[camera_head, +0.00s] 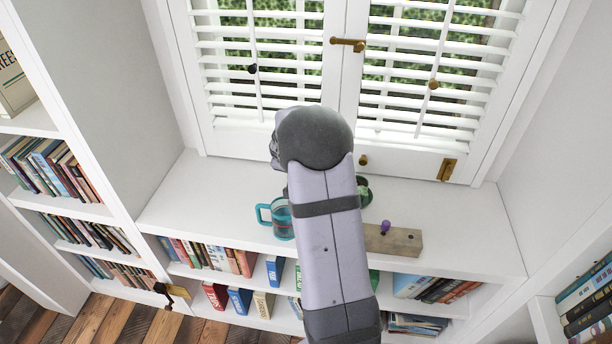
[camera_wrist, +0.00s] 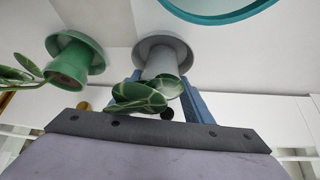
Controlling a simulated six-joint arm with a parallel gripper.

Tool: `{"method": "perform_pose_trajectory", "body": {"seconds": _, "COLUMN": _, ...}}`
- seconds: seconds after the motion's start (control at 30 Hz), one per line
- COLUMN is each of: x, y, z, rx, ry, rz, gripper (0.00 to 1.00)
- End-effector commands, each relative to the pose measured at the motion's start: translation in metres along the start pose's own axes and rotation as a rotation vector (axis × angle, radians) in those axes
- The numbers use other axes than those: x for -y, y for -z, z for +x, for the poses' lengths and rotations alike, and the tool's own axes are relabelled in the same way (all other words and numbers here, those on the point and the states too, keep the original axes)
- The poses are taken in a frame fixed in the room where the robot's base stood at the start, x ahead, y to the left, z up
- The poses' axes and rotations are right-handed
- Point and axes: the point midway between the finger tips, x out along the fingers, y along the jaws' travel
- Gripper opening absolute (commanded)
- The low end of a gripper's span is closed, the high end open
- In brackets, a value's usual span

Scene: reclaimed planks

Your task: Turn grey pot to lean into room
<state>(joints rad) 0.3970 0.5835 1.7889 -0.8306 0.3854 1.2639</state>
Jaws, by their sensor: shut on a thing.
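The grey pot (camera_wrist: 160,62) shows in the wrist view with its wide grey saucer-like disc against the white ledge. Its plant (camera_wrist: 140,98) has broad dark green leaves with pale veins, lying toward the lower left of the picture. My gripper (camera_wrist: 162,76) has its blue fingers on either side of the grey pot and is shut on it; the leaves partly cover the left finger. In the head view my arm hides the gripper and the grey pot. Which way the plant faces relative to the room is hard to tell.
A green pot (camera_wrist: 72,63) with a leafy plant stands beside the grey one. A teal mug (camera_head: 282,222) stands left of my arm on the ledge (camera_head: 200,195). A wooden block (camera_head: 400,244) with a purple knob lies to the right. Shuttered windows (camera_head: 420,75) stand behind.

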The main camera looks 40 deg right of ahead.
Motion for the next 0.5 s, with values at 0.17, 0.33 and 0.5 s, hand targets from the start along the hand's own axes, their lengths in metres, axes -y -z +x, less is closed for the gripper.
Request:
{"method": "perform_pose_trajectory", "body": {"seconds": 0.17, "x": 0.0003, "y": 0.0009, "z": -0.0005, "rx": -0.002, "ry": 0.001, "rz": 0.0, "gripper": 0.68}}
{"method": "perform_pose_trajectory", "body": {"seconds": 0.33, "x": 0.0002, "y": 0.0006, "z": -0.0004, "rx": -0.001, "ry": 0.001, "rz": 0.0, "gripper": 0.68}}
{"method": "perform_pose_trajectory", "body": {"seconds": 0.5, "x": -0.0001, "y": -0.0003, "z": -0.001, "rx": 0.001, "ry": 0.0, "rz": -0.001, "gripper": 0.68}}
